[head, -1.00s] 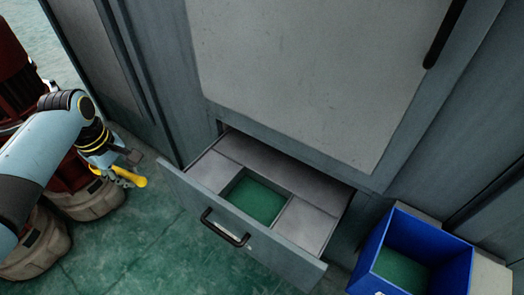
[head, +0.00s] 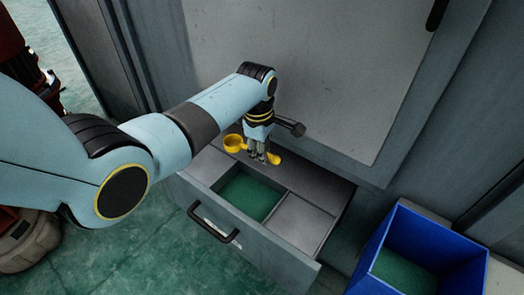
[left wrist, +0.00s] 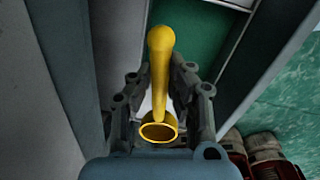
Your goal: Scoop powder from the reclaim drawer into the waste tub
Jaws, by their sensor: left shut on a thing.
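My left gripper (head: 260,156) is shut on a yellow scoop (head: 233,143) above the rear left part of the open reclaim drawer (head: 298,228). The scoop's round cup is to the left of the fingers and its handle end to the right. In the left wrist view, the scoop (left wrist: 160,75) runs between the fingers (left wrist: 160,95), its hollow cup nearest the camera; the cup looks empty. The green powder (head: 250,195) lies in the drawer's middle compartment, in front of the scoop. The blue waste tub (head: 450,250) stands to the right, with a green surface inside. My right gripper is out of view.
The drawer juts from a grey cabinet (head: 290,70), whose front rises close behind my gripper. The drawer has a black handle (head: 213,223) and flat grey panels around the powder compartment. Red and beige objects (head: 28,245) stand at the left. Green floor (head: 130,260) is open in front.

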